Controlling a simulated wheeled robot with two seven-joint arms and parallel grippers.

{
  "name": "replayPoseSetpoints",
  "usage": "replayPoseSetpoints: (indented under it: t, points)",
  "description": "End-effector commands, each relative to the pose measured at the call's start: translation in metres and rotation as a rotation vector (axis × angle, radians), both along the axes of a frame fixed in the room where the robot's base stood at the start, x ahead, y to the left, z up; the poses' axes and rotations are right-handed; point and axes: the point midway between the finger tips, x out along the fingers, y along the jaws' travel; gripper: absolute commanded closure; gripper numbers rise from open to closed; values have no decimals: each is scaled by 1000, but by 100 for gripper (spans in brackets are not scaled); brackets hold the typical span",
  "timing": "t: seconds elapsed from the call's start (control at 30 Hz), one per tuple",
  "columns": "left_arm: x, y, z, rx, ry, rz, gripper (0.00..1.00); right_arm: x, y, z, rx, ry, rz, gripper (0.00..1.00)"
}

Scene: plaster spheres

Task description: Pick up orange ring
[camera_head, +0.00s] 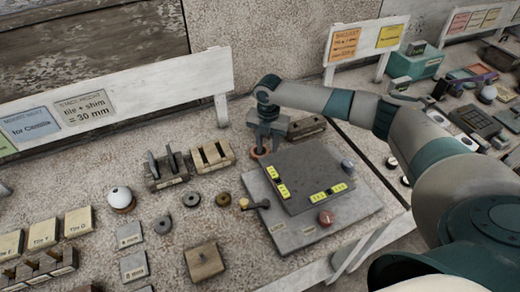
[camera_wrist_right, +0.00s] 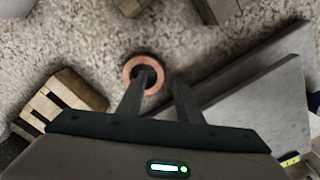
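The orange ring (camera_head: 259,154) lies flat on the speckled worktop, just left of the dark panel's back corner. It also shows in the right wrist view (camera_wrist_right: 127,76). My right gripper (camera_head: 264,143) points down right above the ring. In the right wrist view its two fingers (camera_wrist_right: 162,78) are apart with nothing between them. The left finger overlaps the ring's hole and near rim, and the right finger is outside the ring on its right. I cannot tell whether the fingers touch the ring. My left gripper is not in view.
A grey board with a dark panel (camera_head: 312,170) and yellow labels is close to the right of the ring. A slotted wooden block (camera_head: 212,156) stands to its left. Another block (camera_head: 306,127) is behind the gripper. Grey washers (camera_head: 191,198) lie nearer the front.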

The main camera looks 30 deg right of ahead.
Motion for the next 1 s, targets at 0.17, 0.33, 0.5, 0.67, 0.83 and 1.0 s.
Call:
replayPoseSetpoints:
  t: [0.17, 0.33, 0.5, 0.67, 0.83, 1.0]
  points:
    - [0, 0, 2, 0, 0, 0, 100, 0, 0, -7, 1, -1, 0, 67]
    - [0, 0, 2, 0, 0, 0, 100, 0, 0, -7, 0, -1, 0, 67]
    - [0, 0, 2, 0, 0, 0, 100, 0, 0, -7, 0, -1, 0, 67]
    - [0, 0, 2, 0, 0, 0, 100, 0, 0, -7, -1, -1, 0, 91]
    - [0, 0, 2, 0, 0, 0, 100, 0, 0, -7, -1, -1, 0, 100]
    - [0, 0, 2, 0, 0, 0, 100, 0, 0, -7, -1, -1, 0, 100]
